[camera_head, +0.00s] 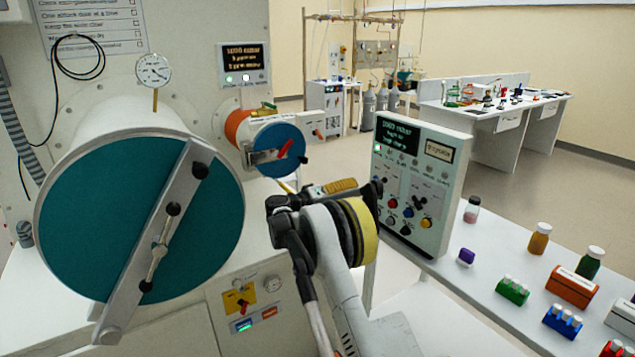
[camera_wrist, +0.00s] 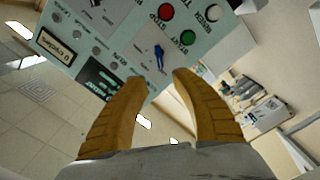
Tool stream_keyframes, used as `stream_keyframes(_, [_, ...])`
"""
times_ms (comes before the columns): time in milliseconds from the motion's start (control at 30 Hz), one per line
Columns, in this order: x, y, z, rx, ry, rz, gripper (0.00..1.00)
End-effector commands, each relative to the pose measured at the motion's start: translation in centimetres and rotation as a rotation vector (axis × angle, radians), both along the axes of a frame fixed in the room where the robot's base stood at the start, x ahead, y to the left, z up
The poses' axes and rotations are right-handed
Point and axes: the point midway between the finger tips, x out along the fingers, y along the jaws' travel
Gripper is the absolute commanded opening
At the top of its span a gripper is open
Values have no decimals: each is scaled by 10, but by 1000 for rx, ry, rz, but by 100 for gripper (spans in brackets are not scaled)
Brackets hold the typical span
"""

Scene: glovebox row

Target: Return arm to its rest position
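My arm rises from the bottom middle of the head view, bent in front of the glovebox. My gripper (camera_head: 339,187) is at the far side of the bend, partly hidden by the arm, with a tan finger showing. In the wrist view, my gripper (camera_wrist: 163,80) has its two tan fingers apart with nothing between them. Beyond the fingertips is the control panel (camera_head: 422,180), which appears tilted in the wrist view (camera_wrist: 125,45) with red, green and white buttons. I cannot tell the exact distance to the panel; no contact shows.
A large teal round door (camera_head: 85,225) with a bar handle is at left. A smaller blue door (camera_head: 277,150) is behind my arm. The white bench (camera_head: 470,285) at right holds bottles, a purple block and colored racks. Open floor lies behind.

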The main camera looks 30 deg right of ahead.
Motion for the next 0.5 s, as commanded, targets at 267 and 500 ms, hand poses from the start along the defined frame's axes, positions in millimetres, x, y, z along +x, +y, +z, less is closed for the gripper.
stream_keyframes(267, [-3,3,7,27,7,10,32])
stream_keyframes(500, [-36,37,50,252,56,107,32])
